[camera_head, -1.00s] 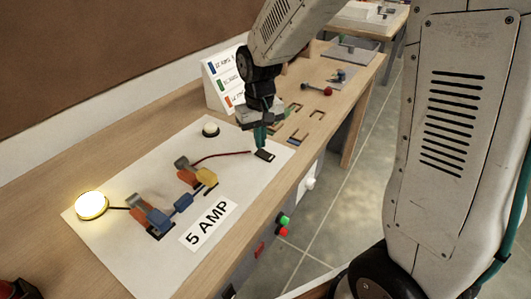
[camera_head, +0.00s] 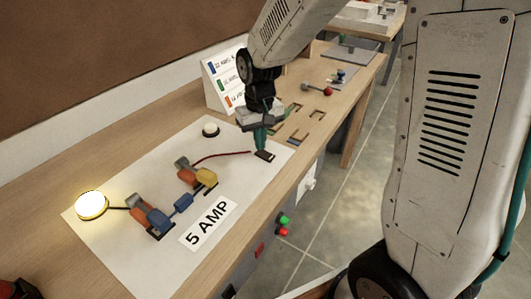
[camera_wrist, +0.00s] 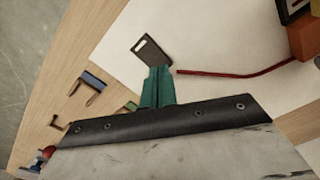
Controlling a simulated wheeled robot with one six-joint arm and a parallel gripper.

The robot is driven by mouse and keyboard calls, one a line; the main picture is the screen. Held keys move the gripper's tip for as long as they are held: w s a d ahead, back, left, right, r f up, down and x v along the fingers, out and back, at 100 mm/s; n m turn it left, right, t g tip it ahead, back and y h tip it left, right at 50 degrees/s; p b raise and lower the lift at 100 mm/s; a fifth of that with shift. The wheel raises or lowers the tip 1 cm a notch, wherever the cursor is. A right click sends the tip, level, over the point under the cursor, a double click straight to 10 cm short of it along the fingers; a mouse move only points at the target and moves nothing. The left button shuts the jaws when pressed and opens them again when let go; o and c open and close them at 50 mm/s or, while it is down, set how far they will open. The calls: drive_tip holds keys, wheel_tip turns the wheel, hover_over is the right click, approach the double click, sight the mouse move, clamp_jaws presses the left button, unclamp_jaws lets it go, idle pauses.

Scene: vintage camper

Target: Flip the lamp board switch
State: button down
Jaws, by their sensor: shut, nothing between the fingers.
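The white lamp board (camera_head: 120,205) lies on the wooden bench, with a "5 AMP" label. A round lamp (camera_head: 91,205) at its left end glows. A small dark switch plate (camera_head: 265,156) sits at the board's right end, with a red wire leading toward it. In the wrist view the dark plate (camera_wrist: 153,51) shows a pale slot. My gripper (camera_head: 261,149) has green fingers, shut and empty, pointing down at the near side of the plate. In the wrist view the fingertips (camera_wrist: 157,70) overlap its lower end; I cannot tell whether they touch.
A card stand (camera_head: 226,80) is behind my gripper. Coloured clips (camera_head: 300,118) lie to the right on the bench. Green and red buttons (camera_head: 283,225) are on the bench front.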

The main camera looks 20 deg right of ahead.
sight(261, 152)
drive_tip(key=shift+f, duration=0.7)
drive_tip(key=shift+r, duration=3.55)
drive_tip(key=shift+s, duration=0.1)
drive_tip(key=s+d+r, duration=0.1)
drive_tip(key=s+r, duration=0.1)
drive_tip(key=s, duration=0.6)
drive_tip(key=s+d+r, duration=0.1)
drive_tip(key=s+r, duration=0.2)
drive_tip(key=s, duration=0.6)
drive_tip(key=s+d+r+t, duration=0.1)
drive_tip(key=s+d+r, duration=0.1)
drive_tip(key=s, duration=0.6)
drive_tip(key=shift+s+r+m, duration=0.15)
drive_tip(key=shift+r+m, duration=0.15)
drive_tip(key=shift+r, duration=0.4)
